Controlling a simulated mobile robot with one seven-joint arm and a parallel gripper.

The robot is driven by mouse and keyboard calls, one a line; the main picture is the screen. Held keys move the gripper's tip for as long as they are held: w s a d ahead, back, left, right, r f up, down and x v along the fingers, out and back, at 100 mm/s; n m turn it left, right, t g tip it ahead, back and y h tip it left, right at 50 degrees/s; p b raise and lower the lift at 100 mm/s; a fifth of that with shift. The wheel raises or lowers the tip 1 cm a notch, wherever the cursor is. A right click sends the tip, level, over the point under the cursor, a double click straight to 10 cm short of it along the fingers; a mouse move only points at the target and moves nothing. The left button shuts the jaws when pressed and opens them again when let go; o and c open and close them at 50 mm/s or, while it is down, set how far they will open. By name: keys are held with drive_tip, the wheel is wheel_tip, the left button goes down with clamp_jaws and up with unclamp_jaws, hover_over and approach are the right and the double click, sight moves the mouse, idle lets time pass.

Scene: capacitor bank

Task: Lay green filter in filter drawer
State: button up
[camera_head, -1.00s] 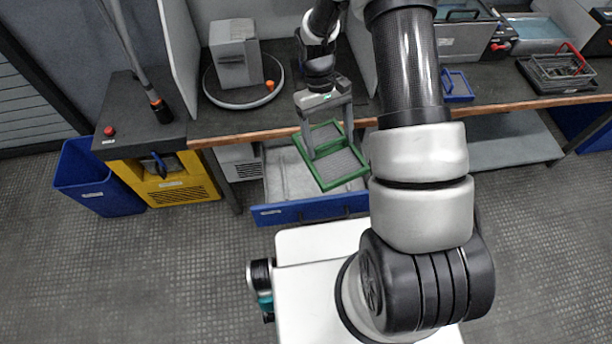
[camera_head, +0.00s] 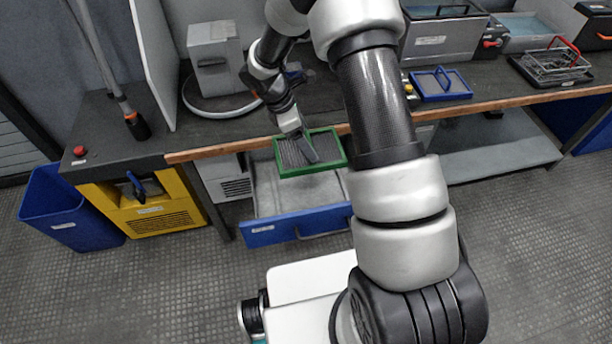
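The green filter (camera_head: 328,144), a rectangular green frame with grey mesh, appears over the back part of the open filter drawer. My gripper (camera_head: 307,153) reaches down onto the middle of the filter and holds it. One finger is seen side-on and hides the other, so the exact grip is hidden. The filter drawer (camera_head: 300,226) is pulled out under the bench, with a blue front and a pale grey inside. Its front part shows bare, and the filter covers its back part from view. The height of the filter above the drawer floor is hard to tell.
The wooden bench edge (camera_head: 230,146) runs just behind the filter. A yellow unit (camera_head: 150,212) and a blue bin (camera_head: 72,212) stand to the left. A blue-framed filter (camera_head: 440,85) and a wire basket (camera_head: 555,65) lie on the bench at right.

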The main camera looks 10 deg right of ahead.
wheel_tip(320, 180, down, 16)
drive_tip(key=b, duration=0.2)
drive_tip(key=shift+b, duration=0.35)
drive_tip(key=shift+f, duration=0.15)
drive_tip(key=o, duration=1.3)
drive_tip(key=shift+c, duration=0.2)
